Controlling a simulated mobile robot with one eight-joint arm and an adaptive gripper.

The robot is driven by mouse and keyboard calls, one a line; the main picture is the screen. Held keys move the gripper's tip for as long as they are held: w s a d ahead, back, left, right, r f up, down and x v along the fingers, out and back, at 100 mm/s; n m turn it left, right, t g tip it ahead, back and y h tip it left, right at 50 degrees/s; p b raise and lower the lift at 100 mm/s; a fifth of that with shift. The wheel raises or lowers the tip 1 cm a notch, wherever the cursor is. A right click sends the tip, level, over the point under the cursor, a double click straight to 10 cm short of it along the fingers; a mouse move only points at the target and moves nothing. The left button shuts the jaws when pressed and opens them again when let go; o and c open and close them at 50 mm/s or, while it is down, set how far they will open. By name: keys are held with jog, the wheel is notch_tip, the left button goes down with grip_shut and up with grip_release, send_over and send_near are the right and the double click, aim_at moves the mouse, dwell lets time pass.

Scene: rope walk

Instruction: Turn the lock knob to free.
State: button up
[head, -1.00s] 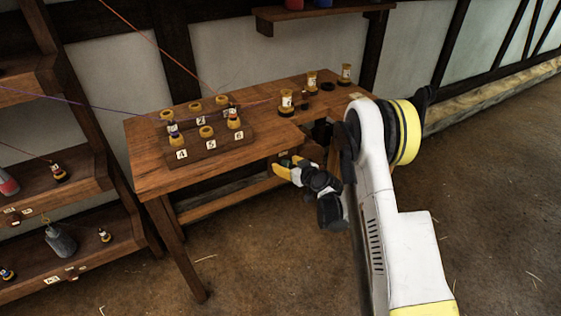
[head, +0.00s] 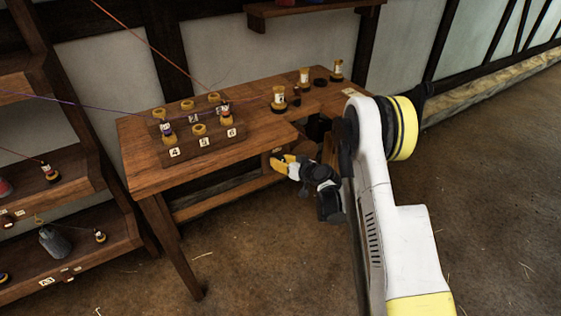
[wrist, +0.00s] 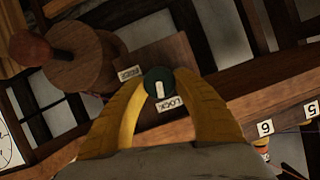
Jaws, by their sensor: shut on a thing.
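The lock knob (wrist: 158,82) is a small dark green disc with a white pointer mark, on a brown wooden plate (wrist: 172,54) in the wrist view. Its pointer mark runs down toward the LOCK label (wrist: 169,103). The FREE label (wrist: 129,73) is up and left of the knob. My gripper (wrist: 158,88) has its yellow fingers on both sides of the knob and is shut on it. In the head view my gripper (head: 279,164) is at the front of the wooden table (head: 152,182), below its top; the knob cannot be made out there.
A round wooden drum with a reddish handle knob (wrist: 30,48) is beside the plate in the wrist view. A numbered spool rack (head: 205,152) and several upright spools (head: 304,80) stand on the table. Shelves (head: 85,240) are at left. Floor in front is open.

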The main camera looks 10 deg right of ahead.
jog(key=m+y, duration=0.2)
jog(key=m, duration=0.1)
jog(key=shift+d, duration=0.15)
jog(key=m+y, duration=0.2)
jog(key=m, duration=0.2)
jog(key=shift+w+f, duration=0.1)
jog(key=m+y, duration=0.2)
jog(key=m, duration=0.2)
jog(key=shift+f+t, duration=0.1)
jog(key=shift+t, duration=0.3)
jog(key=m, duration=0.2)
jog(key=m+t, duration=0.1)
jog(key=m, duration=0.1)
jog(key=shift+m+t+y, duration=0.3)
jog(key=shift+m+y, duration=0.1)
jog(key=shift+m, duration=0.3)
jog(key=o, duration=1.2)
